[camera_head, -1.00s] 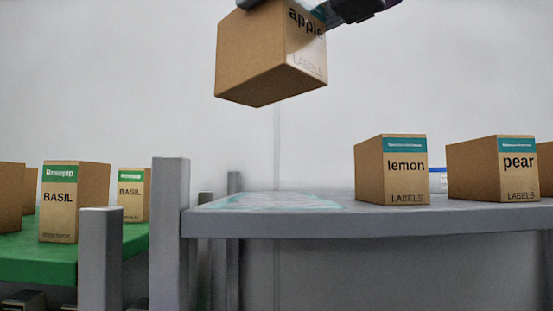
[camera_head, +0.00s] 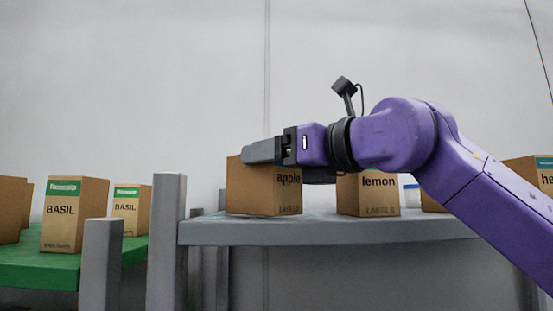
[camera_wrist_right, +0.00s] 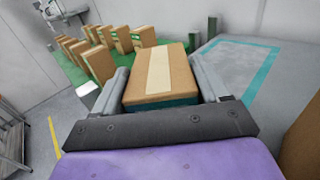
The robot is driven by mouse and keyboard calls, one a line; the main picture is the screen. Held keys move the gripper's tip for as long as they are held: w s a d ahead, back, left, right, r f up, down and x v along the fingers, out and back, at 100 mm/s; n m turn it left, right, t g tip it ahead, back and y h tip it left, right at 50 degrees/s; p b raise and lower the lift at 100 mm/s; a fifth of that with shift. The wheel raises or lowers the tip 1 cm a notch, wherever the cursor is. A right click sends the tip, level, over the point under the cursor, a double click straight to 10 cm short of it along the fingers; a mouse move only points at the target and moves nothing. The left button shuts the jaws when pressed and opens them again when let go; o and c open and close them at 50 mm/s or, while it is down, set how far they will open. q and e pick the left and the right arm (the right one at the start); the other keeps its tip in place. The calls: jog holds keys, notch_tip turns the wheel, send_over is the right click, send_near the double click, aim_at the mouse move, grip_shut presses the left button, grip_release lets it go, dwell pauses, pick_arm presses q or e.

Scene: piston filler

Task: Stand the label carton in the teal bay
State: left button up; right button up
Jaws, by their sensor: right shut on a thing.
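The apple label carton (camera_head: 255,190) is brown, with "apple" and "LABELS" on its face. It is upright at the left end of the grey shelf in the head view; I cannot tell whether its base touches the surface. My right gripper (camera_head: 262,151) is shut on its upper part. In the right wrist view the carton (camera_wrist_right: 160,75), with a pale tape strip, sits between both fingers. The teal-outlined bay (camera_wrist_right: 262,72) shows beside it, to the right; the carton and gripper hide part of that area. My left gripper is not in view.
A lemon carton (camera_head: 367,198) stands to the right on the grey shelf (camera_head: 330,233), partly behind my arm. More cartons stand farther right. Grey posts (camera_head: 167,240) separate the shelf from a green table (camera_head: 40,270) with basil cartons (camera_head: 72,220).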

jog(key=shift+w+f, duration=0.15)
jog(key=shift+w, duration=0.35)
jog(key=o, duration=1.2)
jog(key=shift+o, duration=0.4)
jog(key=shift+s+a, duration=0.1)
jog(key=shift+s, duration=0.05)
jog(key=shift+s+r, duration=0.2)
jog(key=shift+s, duration=0.05)
jog(key=shift+s+d+f+b, duration=0.15)
jog(key=shift+s+d+b, duration=0.05)
jog(key=shift+d+b, duration=0.15)
jog(key=b+v, duration=0.3)
jog(key=v, duration=0.8)
jog(key=shift+b, duration=0.3)
